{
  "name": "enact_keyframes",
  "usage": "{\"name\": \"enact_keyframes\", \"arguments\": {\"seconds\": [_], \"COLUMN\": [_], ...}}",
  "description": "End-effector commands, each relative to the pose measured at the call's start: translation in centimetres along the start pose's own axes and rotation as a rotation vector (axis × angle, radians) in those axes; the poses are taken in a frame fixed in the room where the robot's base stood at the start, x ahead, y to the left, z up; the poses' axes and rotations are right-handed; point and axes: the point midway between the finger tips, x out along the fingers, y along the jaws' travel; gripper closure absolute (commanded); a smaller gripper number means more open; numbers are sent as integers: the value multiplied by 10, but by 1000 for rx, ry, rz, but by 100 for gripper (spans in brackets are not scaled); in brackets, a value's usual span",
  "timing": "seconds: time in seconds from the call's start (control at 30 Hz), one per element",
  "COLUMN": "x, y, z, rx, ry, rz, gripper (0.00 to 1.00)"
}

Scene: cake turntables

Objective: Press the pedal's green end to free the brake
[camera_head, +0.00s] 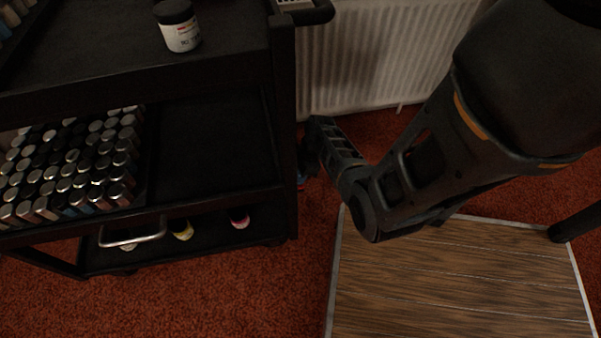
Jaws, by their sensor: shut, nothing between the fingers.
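The brake pedal and its green end do not show in this head view. My black arm reaches in from the upper right and bends at a round joint beside the wooden board. Its outer link runs up and left to the gap between the black cart and the radiator. My gripper's fingers cannot be made out there. A small bluish spot shows low in that gap, too small to identify.
The black cart (218,190) fills the left, with a jar (178,27) on top and many metal-capped bottles (70,165) on its middle shelf. A white radiator (365,55) stands behind. A wood-patterned board (455,285) lies on the red carpet (230,300), which is clear in front.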

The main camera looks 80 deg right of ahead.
Motion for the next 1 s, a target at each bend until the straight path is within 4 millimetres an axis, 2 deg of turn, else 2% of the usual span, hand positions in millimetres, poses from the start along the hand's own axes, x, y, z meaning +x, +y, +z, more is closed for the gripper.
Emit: {"name": "enact_keyframes", "arguments": {"seconds": [0.47,1.0], "x": [2,12], "y": [-1,-10], "z": [0,3], "rx": [-3,-42], "ry": [0,-4], "rz": [9,138], "gripper": [100,100]}}
